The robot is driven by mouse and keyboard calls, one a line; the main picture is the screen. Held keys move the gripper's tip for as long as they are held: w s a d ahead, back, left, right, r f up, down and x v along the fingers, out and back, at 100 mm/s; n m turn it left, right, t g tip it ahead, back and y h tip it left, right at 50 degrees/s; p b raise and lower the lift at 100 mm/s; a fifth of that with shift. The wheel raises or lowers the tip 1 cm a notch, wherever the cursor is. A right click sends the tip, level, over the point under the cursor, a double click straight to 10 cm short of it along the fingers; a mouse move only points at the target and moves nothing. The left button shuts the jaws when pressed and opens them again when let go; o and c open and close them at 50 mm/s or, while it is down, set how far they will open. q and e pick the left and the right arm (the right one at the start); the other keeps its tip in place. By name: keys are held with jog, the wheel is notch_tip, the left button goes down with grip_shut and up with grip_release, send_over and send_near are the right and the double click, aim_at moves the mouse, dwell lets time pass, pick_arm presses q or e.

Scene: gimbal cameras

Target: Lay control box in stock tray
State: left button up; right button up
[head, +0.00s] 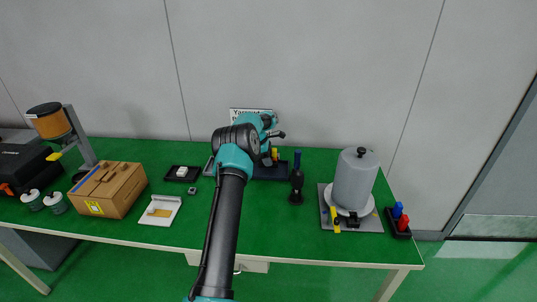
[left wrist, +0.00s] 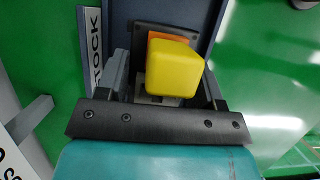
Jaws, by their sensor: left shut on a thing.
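The control box, which I take to be the yellow block with an orange part and a dark base, is between my left gripper's fingers (left wrist: 166,82) in the left wrist view (left wrist: 174,70). In the head view a bit of its yellow shows (head: 275,153) beside my left gripper (head: 268,157). The gripper is shut on it. The stock tray is dark blue, with a STOCK label, and lies under and around the held box (left wrist: 211,22); in the head view it is partly hidden by my arm (head: 270,174). I cannot tell whether the box touches the tray floor. My right gripper is out of view.
A black tool (head: 296,188) stands just right of the tray. A grey cylinder on a plate (head: 355,182) and a black holder with blue and red items (head: 398,222) are farther right. A white tray (head: 160,210), small black tray (head: 183,173) and cardboard box (head: 108,189) are left.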

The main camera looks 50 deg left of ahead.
pick_arm(q)
jog(key=shift+f, duration=1.05)
jog(key=shift+f, duration=0.55)
jog(key=o, duration=1.1)
jog(key=v, duration=1.7)
jog(key=shift+s+a+r, duration=0.1)
jog(key=shift+a, duration=0.1)
